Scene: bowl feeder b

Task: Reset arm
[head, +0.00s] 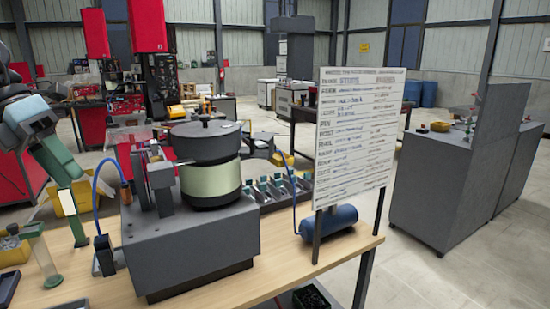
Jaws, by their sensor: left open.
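My left arm reaches in from the left edge. Its left gripper (72,205) points down over the left part of the wooden table (240,291), left of the bowl feeder. The gripper is open, and I see nothing held in it. The bowl feeder has a dark bowl (205,143) on a pale green drum (211,181), standing on a grey box base (190,245). The gripper is apart from the feeder. My right gripper is not in view.
A clear tube with green ends (42,257) stands below the gripper. A blue hose (97,200) runs beside the feeder. A yellow bin (14,254) is at the left edge. A white sign board (350,135) and a blue tank (328,220) stand at the right.

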